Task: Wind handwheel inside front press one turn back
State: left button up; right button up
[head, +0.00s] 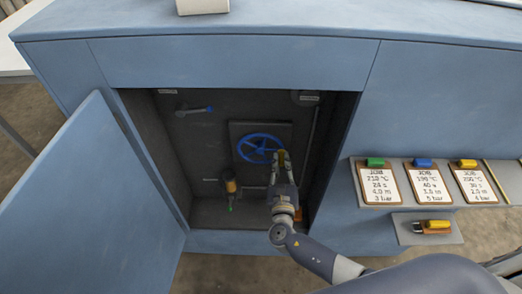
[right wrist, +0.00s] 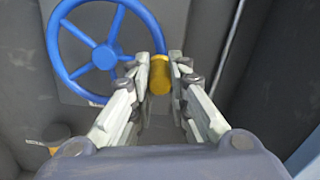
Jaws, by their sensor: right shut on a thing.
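The blue spoked handwheel (head: 260,149) is mounted on a dark plate at the back of the open press cabinet. It also shows at the upper left of the right wrist view (right wrist: 104,56). A yellow handle knob (right wrist: 160,76) sits by the lower right of its rim. My right gripper (head: 284,156) reaches into the cabinet from the front, at the wheel's right side. In the right wrist view its fingers (right wrist: 172,78) are closed on the yellow knob from both sides. The fingers partly hide the knob. My left gripper is not in view.
The open blue door (head: 90,195) stands at the left of the cabinet opening. Job cards (head: 378,185) and a padlock-like yellow item (head: 434,226) are outside at right.

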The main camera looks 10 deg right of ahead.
jog(key=o, duration=1.1)
jog(key=shift+p+v, duration=0.75)
jog(key=shift+v, duration=2.75)
jog(key=s+d+f+m+g+y, duration=0.1)
jog(key=s+d+f+m+g, duration=0.35)
jog(key=f, duration=0.55)
jog(key=s+d+f+m+g, duration=0.1)
jog(key=s+f+m+g, duration=0.3)
jog(key=s+f, duration=0.5)
jog(key=s+d+f+m+g+y, duration=0.1)
jog(key=s+d+f+m+g, duration=0.15)
jog(key=s+f+m, duration=0.6)
jog(key=s+f+m+g+y, duration=0.1)
jog(key=s+f+m, duration=0.3)
jog(key=s+m, duration=0.1)
jog(key=s+a+f+m+g+y, duration=0.1)
jog(key=s+f+m+g, duration=0.1)
jog(key=s+f+m, duration=0.2)
jog(key=s+a+f+m+g+y, duration=0.1)
jog(key=s+f+m, duration=0.3)
jog(key=s, duration=0.5)
jog(key=shift+s+a+f+m+g, duration=0.15)
jog(key=shift+m+g, duration=0.2)
jog(key=shift+m, duration=0.35)
jog(key=shift+s+r+m+g, duration=0.1)
jog(key=shift+s+m+g, duration=0.2)
jog(key=shift+m, duration=0.4)
